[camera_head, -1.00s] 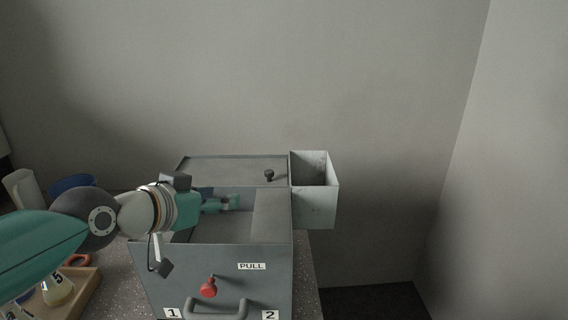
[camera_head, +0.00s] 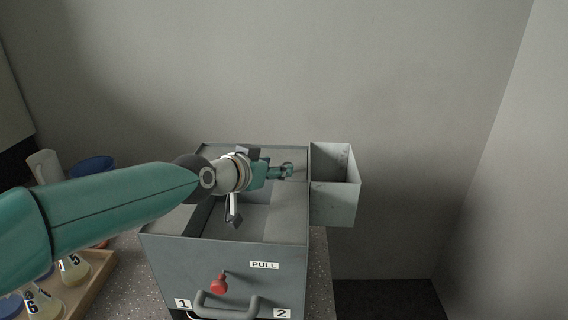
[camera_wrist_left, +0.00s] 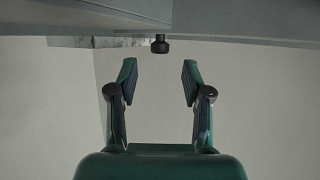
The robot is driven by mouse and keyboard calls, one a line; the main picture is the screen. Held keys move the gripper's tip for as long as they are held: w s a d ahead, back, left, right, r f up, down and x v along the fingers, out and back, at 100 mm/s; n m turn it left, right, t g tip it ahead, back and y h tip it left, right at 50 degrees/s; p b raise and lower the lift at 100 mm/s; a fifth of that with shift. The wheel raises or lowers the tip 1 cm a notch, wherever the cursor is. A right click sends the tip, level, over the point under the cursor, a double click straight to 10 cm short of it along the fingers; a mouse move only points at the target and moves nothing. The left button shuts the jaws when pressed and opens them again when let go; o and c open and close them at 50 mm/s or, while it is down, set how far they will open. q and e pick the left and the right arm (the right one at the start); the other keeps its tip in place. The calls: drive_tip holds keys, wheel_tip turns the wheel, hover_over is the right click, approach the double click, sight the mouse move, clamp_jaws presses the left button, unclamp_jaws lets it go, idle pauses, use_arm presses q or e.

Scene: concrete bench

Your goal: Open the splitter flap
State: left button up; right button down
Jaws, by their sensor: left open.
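A grey box (camera_head: 222,252) stands on the bench, with a flat grey flap panel (camera_head: 225,152) at the back of its top. A small black knob (camera_wrist_left: 160,44) shows in the left wrist view, just beyond and between the fingertips. In the head view my gripper hides most of the knob. My left gripper (camera_head: 287,170) reaches over the box top from the left; its fingers (camera_wrist_left: 159,75) are apart and empty, not closed on the knob. My right gripper is not in view.
A light grey bin (camera_head: 335,203) hangs at the box's right side. The front has a red knob (camera_head: 219,285), a handle (camera_head: 228,307) and a PULL label. A wooden tray (camera_head: 97,277) with flasks, a blue container (camera_head: 92,168) and a pale mug (camera_head: 45,167) are left.

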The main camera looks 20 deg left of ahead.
use_arm(q)
drive_tip(key=shift+x, duration=2.25)
clamp_jaws()
